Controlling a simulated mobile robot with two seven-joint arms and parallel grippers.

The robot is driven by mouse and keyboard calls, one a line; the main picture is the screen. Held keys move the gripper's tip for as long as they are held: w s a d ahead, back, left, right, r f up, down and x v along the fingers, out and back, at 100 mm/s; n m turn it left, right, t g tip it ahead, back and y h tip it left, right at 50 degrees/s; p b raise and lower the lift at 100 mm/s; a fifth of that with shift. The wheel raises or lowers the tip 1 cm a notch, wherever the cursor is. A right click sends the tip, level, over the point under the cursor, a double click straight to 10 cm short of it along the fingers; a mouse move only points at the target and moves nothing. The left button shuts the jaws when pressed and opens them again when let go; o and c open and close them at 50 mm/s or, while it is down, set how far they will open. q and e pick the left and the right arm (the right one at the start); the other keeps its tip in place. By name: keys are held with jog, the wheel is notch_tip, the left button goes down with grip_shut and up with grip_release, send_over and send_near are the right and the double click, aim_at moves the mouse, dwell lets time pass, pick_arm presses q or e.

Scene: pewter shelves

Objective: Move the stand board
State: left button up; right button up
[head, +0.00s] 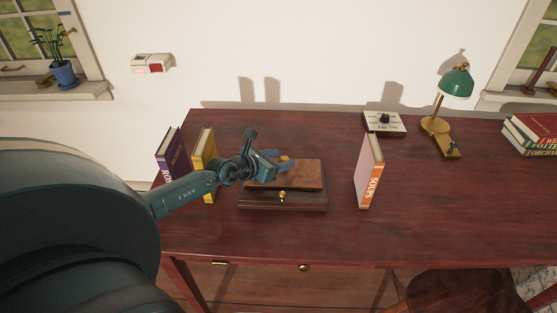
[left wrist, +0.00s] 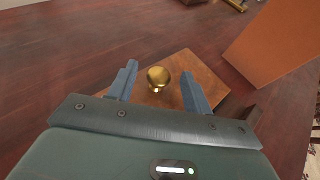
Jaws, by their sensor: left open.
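The brown wooden board (head: 307,171) lies on top of a low dark wooden stand (head: 310,201) on the desk, with a small gold knob (head: 282,195) on the front. My left gripper (head: 285,162) is over the board, its blue fingers open. A round gold knob (left wrist: 158,76) shows between the spread fingers (left wrist: 157,88) in the left wrist view, with the board (left wrist: 190,62) behind and around it. I cannot tell whether the fingers touch the knob. The gripper hides the board's left part in the head view. My right gripper is not in view.
On the red-brown desk (head: 240,235), a yellow book (head: 205,160) and a purple book (head: 172,155) stand left of the stand. An orange-spined book (head: 370,172) stands to its right.

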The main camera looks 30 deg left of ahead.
pick_arm(q)
grip_shut()
dwell(0.4)
